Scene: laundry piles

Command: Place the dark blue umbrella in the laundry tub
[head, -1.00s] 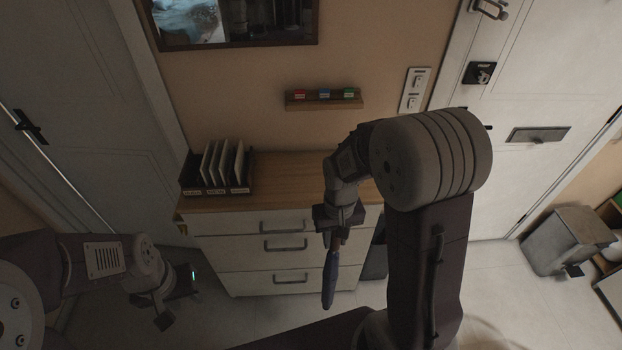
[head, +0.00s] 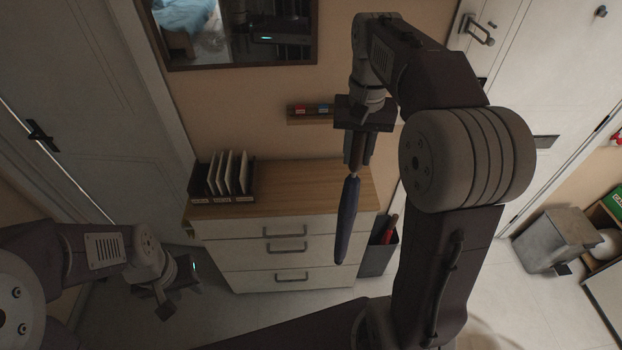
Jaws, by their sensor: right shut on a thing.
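The dark blue umbrella (head: 347,222) hangs nearly upright from my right gripper (head: 357,165), which is shut on its upper end. It hangs in front of the right part of the dresser. My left gripper (head: 178,295) is low at the left, apart from the dresser; its fingers are too small and dark to tell open from shut. I cannot make out a laundry tub for certain. A grey bin-like container (head: 556,240) stands on the floor at the right.
A white dresser (head: 262,257) with a wooden top holds a file rack (head: 226,178). A dark stand (head: 378,258) with a red item is beside its right side. Doors flank both sides. A shelf with a green item (head: 613,203) is at far right.

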